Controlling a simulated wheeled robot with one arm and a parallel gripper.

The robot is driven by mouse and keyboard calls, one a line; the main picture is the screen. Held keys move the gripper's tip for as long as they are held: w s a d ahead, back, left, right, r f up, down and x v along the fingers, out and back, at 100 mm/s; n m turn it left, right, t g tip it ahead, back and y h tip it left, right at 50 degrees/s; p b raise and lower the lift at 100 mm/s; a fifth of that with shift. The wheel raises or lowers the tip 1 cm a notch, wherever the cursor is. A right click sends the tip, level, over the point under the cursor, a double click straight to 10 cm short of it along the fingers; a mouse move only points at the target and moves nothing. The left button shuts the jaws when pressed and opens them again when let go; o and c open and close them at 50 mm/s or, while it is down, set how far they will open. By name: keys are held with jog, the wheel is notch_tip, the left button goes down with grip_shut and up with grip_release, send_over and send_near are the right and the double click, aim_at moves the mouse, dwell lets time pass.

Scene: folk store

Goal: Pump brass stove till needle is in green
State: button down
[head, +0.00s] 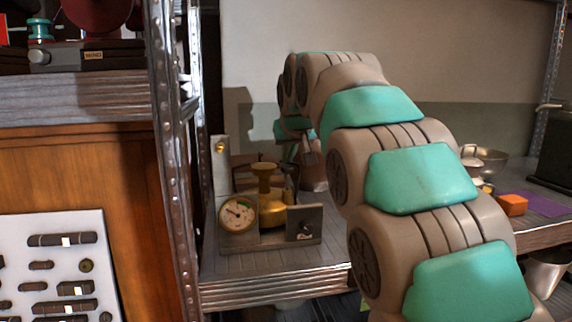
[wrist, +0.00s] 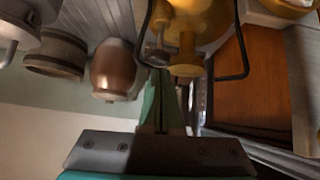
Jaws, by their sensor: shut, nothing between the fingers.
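The brass stove (head: 266,196) stands on the metal shelf in a grey bracketed frame. Its round gauge (head: 238,213) faces the head camera at the stove's left front; the thin dark needle is too small to read surely against the green part of the dial. In the wrist view the stove's brass body (wrist: 199,20) and a dark wire frame fill the top middle. My gripper (wrist: 162,78) is shut and empty, its fingertips close to the brass parts; I cannot tell whether they touch. In the head view it is behind the stove, largely hidden.
A copper-brown jar (wrist: 113,70) and a wooden tub (wrist: 56,52) are left of my fingers in the wrist view. A metal shelf post (head: 172,150) stands left of the stove. An orange block (head: 511,204) and purple cloth (head: 536,205) lie at the right.

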jog(key=v, duration=0.8)
jog(key=shift+s+r, duration=0.25)
dwell(0.4)
